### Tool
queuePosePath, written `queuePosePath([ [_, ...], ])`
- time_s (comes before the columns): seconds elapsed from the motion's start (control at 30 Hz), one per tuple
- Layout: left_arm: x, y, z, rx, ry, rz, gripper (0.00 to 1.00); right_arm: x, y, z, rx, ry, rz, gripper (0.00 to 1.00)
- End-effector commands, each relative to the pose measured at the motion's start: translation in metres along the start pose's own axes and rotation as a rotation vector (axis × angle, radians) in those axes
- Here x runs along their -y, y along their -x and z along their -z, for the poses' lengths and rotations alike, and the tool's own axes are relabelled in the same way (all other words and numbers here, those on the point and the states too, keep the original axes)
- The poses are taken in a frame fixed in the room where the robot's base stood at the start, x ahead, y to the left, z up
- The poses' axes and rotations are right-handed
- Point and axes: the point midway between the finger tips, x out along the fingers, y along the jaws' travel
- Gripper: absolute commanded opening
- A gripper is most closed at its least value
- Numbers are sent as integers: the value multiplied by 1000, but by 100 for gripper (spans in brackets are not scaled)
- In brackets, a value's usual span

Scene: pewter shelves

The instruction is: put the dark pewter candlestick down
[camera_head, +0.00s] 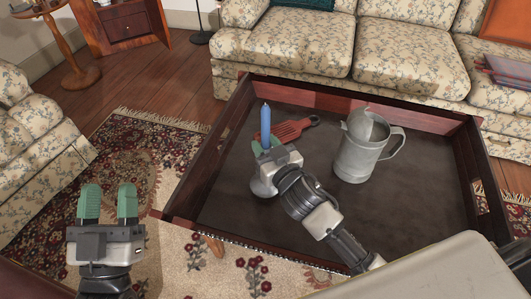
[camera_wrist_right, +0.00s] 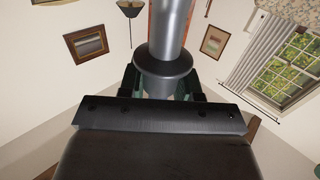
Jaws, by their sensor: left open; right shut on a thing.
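The dark pewter candlestick, with a blue candle (camera_head: 266,128) in its top, is held upright in my right gripper (camera_head: 268,147). Its round grey base (camera_head: 263,188) shows below the fingers, over the near left part of the tray-like table (camera_head: 420,119). I cannot tell whether the base touches the table's surface. My left gripper (camera_head: 107,203) is open and empty, outside the table to the left, over the rug.
A pewter tankard (camera_head: 358,158) stands on the table right of the candlestick. A red paddle-shaped object (camera_head: 288,130) lies just behind it. Raised wooden walls edge the table. Its surface is clear at the far middle and right. A flowered sofa (camera_head: 405,58) stands behind.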

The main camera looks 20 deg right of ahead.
Motion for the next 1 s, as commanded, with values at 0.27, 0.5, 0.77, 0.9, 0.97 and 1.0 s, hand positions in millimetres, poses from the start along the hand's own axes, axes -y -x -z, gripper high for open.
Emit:
queuePosePath([
  [0.27, -5, 6, 31, -271, 12, -11, 50, 0, 0, -20, -2, -1, 1, 0],
  [0.5, -5, 7, 36, -302, 14, -12, 50, 0, 0, -20, -3, -1, 1, 0],
  [0.77, -6, 9, 39, -334, 15, -13, 50, 0, 0, -24, 0, -1, 1, 35],
  [0.9, -6, 9, 39, -333, 15, -14, 50, 0, 0, -24, 0, -1, 1, 56],
  [0.97, -6, 9, 39, -333, 15, -14, 50, 0, 0, -24, 0, -1, 1, 59],
  [1.0, -6, 9, 39, -333, 15, -14, 50, 0, 0, -24, 0, -1, 1, 59],
])
